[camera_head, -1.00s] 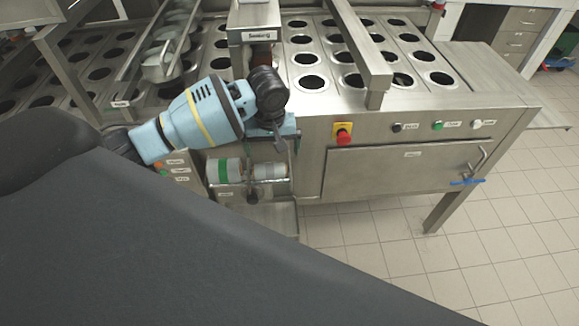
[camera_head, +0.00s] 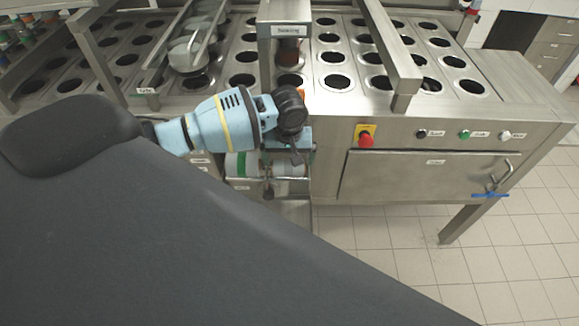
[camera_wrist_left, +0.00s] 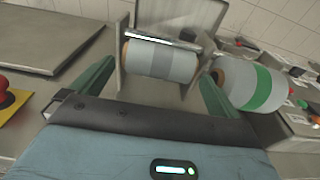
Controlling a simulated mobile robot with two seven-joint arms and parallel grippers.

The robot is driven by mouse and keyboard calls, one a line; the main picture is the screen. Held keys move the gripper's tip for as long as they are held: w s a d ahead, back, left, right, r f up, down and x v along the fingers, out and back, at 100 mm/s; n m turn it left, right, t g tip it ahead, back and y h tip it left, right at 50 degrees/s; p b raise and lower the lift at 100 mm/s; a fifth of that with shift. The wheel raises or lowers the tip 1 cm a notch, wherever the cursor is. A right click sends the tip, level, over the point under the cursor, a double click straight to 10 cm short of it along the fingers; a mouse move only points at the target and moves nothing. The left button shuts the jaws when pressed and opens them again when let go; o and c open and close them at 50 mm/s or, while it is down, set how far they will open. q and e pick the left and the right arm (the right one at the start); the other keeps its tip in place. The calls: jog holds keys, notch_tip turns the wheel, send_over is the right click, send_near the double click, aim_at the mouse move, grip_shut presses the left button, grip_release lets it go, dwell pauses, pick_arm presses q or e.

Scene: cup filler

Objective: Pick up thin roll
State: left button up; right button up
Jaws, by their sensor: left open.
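Two rolls sit side by side in the low holder at the front of the machine. The thinner roll, pale with grey bands (camera_wrist_left: 160,62), lies straight ahead in the left wrist view. The thicker white roll with a green band (camera_wrist_left: 247,88) is to its right; it also shows in the head view (camera_head: 241,165). My left gripper (camera_wrist_left: 159,75) is open and empty. Its two green fingers frame the thin roll from either side in the wrist view, with a gap still before it. In the head view my left gripper (camera_head: 296,158) hangs in front of the holder and partly hides the thin roll.
The steel cup-filling machine (camera_head: 430,175) has a top full of round holes. A red emergency knob (camera_head: 366,140) and several small buttons are on its front panel, above a flat door with a handle. Tiled floor (camera_head: 390,265) is clear at right.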

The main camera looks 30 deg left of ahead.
pick_arm(q)
jog(key=shift+f, duration=0.6)
jog(key=c, duration=0.8)
jog(key=shift+r, duration=0.1)
jog(key=shift+r, duration=0.45)
jog(key=r, duration=0.2)
jog(key=shift+s+r, duration=0.4)
jog(key=s, duration=0.5)
jog(key=s+d+r, duration=0.1)
jog(key=s, duration=0.9)
jog(key=shift+d+r+p, duration=0.15)
jog(key=shift+d+p, duration=0.15)
jog(key=shift+p, duration=0.1)
